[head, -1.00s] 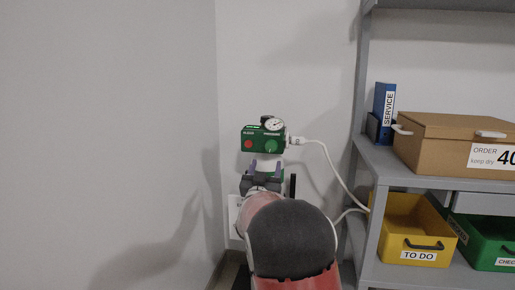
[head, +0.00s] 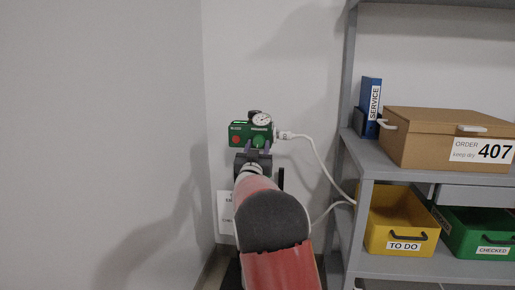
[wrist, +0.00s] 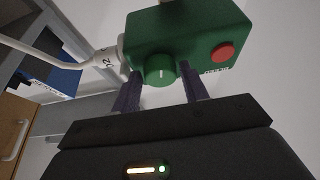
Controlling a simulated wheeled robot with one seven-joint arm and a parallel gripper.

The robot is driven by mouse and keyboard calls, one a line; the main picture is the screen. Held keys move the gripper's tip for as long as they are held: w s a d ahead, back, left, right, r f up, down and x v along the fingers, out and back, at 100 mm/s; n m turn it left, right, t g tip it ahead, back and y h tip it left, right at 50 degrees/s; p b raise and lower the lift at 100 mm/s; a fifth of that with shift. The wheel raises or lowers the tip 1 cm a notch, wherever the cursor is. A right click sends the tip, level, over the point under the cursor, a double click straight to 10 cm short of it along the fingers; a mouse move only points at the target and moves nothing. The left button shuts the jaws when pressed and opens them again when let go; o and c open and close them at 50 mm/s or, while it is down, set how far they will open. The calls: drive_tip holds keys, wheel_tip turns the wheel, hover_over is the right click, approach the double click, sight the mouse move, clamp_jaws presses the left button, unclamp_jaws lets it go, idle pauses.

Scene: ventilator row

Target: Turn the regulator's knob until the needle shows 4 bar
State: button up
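The green regulator (head: 240,128) is on the wall in the head view, with a round white gauge (head: 262,120) on top; its needle is too small to read. Its green knob (head: 259,141) is at the lower right of the front, partly hidden by my gripper. In the wrist view the knob (wrist: 160,70) shows a white mark. My gripper (wrist: 161,84) is open, one finger on each side of the knob, with visible gaps. In the head view my gripper (head: 258,151) is just below the regulator's front. The wrist view does not show the gauge dial.
A red button (head: 236,140) sits left of the knob. A white hose (head: 320,158) runs from the regulator's right side towards the shelf (head: 354,165). The shelf holds a cardboard box (head: 430,140), a blue binder (head: 371,100), and yellow (head: 400,228) and green bins.

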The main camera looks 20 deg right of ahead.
drive_tip(key=c, duration=0.6)
drive_tip(key=shift+f+n+t+y+b, duration=0.2)
drive_tip(key=shift+n+t+y+b, duration=0.1)
drive_tip(key=shift+n+b, duration=0.5)
drive_tip(key=shift+d+n+y+b, duration=0.1)
drive_tip(key=shift+n+y+b, duration=0.3)
drive_tip(key=shift+n+b, duration=0.25)
drive_tip(key=shift+s+r+n+t+y+b, duration=0.15)
drive_tip(key=shift+n+y+b, duration=0.15)
drive_tip(key=shift+n, duration=0.35)
drive_tip(key=shift+w+r+n+t+y+b, duration=0.15)
drive_tip(key=shift+n+y+b, duration=0.15)
drive_tip(key=shift+n, duration=0.3)
drive_tip(key=shift+s, duration=0.1)
drive_tip(key=o, duration=1)
